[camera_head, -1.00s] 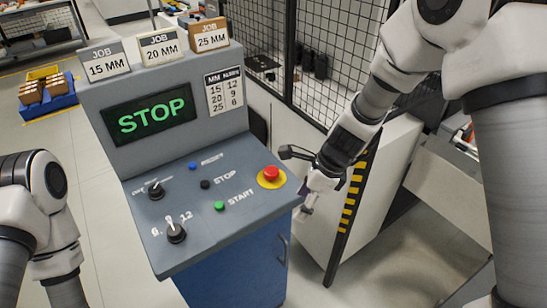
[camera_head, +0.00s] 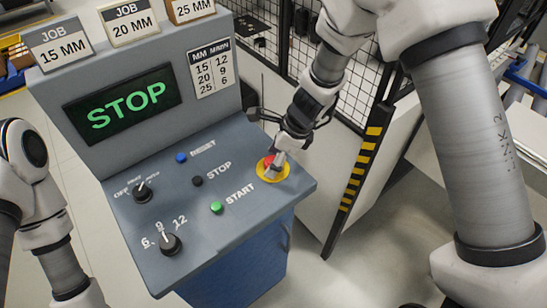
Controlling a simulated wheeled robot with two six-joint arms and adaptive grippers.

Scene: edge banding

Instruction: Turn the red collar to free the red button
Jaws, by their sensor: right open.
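The red button (camera_head: 267,161) sits on a round yellow plate (camera_head: 272,174) at the right of the grey control panel's sloped top. My right gripper (camera_head: 277,160) is at the button, pointing down over it, and its fingers cover part of the red. It is open. I cannot tell whether the fingers touch the red collar, which does not show apart from the button. My left arm is at the left edge, and its gripper is out of the picture.
The panel (camera_head: 215,257) also bears a blue RESET button (camera_head: 181,157), a black STOP button (camera_head: 197,181), a green START button (camera_head: 216,207) and two black knobs. Its screen (camera_head: 122,103) reads STOP. Job cards stand on top. A striped post (camera_head: 361,170) and mesh fence stand to the right.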

